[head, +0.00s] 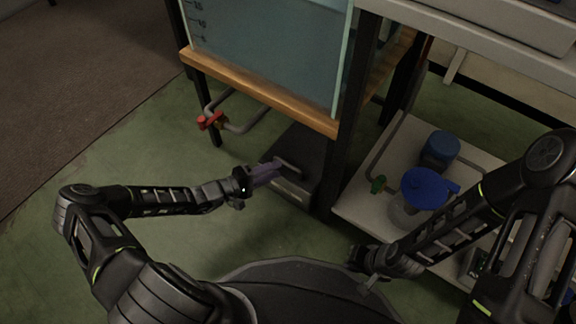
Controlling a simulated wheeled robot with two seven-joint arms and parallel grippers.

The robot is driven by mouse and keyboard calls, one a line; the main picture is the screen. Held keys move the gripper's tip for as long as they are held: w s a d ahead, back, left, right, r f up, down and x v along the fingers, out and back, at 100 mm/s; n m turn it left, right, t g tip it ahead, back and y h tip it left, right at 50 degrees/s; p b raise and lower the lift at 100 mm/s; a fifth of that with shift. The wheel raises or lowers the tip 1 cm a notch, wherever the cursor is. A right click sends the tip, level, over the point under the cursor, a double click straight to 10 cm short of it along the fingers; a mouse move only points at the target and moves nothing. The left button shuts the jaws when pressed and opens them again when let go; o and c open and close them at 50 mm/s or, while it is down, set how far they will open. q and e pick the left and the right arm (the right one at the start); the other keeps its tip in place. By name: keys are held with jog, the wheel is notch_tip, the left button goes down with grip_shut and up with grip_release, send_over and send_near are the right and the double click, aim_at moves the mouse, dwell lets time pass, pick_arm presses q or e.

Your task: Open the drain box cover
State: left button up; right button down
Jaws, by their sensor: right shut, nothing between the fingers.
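The drain box (315,150) is a dark box on the green floor, below the wooden-edged tank stand. A pale bar-like handle (289,165) shows on its cover, and the cover looks closed. My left gripper (274,170), with purplish fingers, reaches in from the left and its tips are at or very near the handle. Whether it touches or grips the handle is too small to tell. My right gripper (366,283) is low at the centre right, shut and empty, away from the box.
A glass tank (270,50) stands above the box, with dark legs beside it. A red valve (210,121) on a pipe is at the left. A low white shelf (350,205) at the right holds a blue-lidded container (425,188) and a blue jar (440,148). Floor at left is clear.

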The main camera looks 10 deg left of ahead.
aim_at(288, 164)
pick_arm(q)
jog(key=b+x, duration=0.2)
jog(key=x, duration=0.3)
jog(key=shift+d+f, duration=0.1)
jog(key=shift+f, duration=0.1)
jog(key=shift+w+d+r, duration=0.1)
jog(key=shift+w+d, duration=0.15)
jog(key=shift+w, duration=0.1)
jog(key=shift+c, duration=0.3)
grip_shut()
dwell(0.6)
